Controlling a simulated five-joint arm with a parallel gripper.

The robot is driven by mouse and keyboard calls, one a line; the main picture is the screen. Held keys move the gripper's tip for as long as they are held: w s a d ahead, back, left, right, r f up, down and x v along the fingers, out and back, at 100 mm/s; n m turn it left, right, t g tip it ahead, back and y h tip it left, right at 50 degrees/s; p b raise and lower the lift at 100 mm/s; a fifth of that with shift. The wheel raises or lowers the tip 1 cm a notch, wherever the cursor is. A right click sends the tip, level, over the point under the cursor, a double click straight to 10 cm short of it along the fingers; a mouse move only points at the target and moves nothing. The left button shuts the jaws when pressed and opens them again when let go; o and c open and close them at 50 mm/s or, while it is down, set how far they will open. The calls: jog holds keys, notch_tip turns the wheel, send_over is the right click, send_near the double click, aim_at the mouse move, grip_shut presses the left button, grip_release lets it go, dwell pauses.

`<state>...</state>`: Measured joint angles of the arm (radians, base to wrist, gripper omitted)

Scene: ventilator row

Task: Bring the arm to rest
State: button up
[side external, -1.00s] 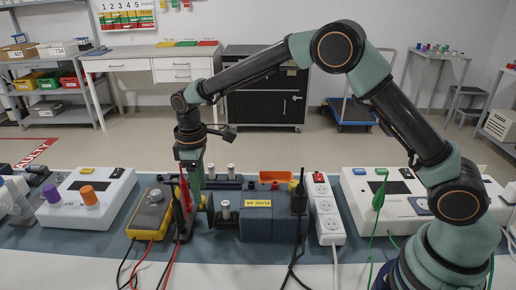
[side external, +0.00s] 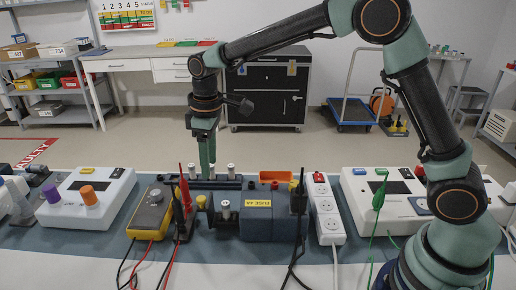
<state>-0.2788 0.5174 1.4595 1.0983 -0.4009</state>
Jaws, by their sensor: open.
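My gripper (side external: 207,160) points down above the work table, over the dark rack (side external: 228,184) that holds several small metal-capped cylinders. Its green finger is seen edge-on, so the gap between the fingers is hard to see. No object shows in it. My arm arches up from its base at the lower right, and its top joint reaches the upper edge of the picture.
Below stand a yellow multimeter (side external: 151,212) with red and black probes, a blue-grey fuse box (side external: 257,223) and a white power strip (side external: 326,213). White instruments stand left (side external: 87,198) and right (side external: 384,200). The air above the bench is clear.

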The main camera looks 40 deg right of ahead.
jog(key=s+d+r+m+t, duration=0.2)
jog(key=s+d+r+m, duration=0.2)
jog(key=s+d+r, duration=0.45)
jog(key=s+d+m+t, duration=0.2)
jog(key=s+d, duration=0.3)
jog(key=s, duration=0.5)
jog(key=shift+m+t, duration=0.4)
jog(key=shift+m, duration=0.5)
